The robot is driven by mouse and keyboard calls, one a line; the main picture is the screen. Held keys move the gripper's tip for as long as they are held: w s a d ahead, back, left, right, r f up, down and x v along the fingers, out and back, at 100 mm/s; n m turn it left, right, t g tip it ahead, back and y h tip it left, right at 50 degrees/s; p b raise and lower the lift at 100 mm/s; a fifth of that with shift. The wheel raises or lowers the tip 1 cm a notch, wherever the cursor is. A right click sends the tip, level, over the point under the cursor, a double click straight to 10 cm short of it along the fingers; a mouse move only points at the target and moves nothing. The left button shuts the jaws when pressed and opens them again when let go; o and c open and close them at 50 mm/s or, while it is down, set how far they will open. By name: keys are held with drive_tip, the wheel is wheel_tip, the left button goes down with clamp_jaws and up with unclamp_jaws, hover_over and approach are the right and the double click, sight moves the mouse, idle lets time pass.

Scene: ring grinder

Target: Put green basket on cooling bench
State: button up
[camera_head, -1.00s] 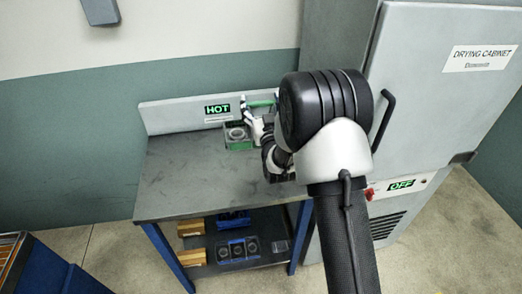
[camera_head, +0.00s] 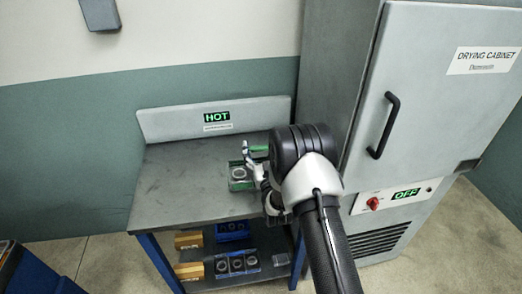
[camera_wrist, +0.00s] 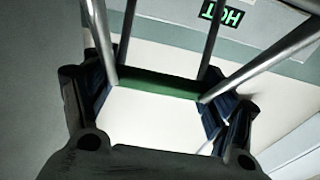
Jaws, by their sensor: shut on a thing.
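The green basket (camera_head: 233,186) is over the right part of the grey cooling bench (camera_head: 175,200), with a grey ring inside (camera_head: 239,173). I cannot tell whether its base touches the bench top. My gripper (camera_head: 248,160) is shut on the basket's green handle, above the basket's right side. In the wrist view the green handle (camera_wrist: 160,82) runs between the two fingers, with metal rods rising past it. The basket's body is not clear in the wrist view. My arm hides the right end of the bench.
A back panel with a lit HOT sign (camera_head: 217,117) stands behind the bench. The drying cabinet (camera_head: 430,120), shut and showing OFF, stands at right. The bench's left half is clear.

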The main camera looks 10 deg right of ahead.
drive_tip(key=shift+r, duration=0.2)
drive_tip(key=shift+f, duration=0.15)
drive_tip(key=o, duration=1.7)
drive_tip(key=shift+f, duration=0.1)
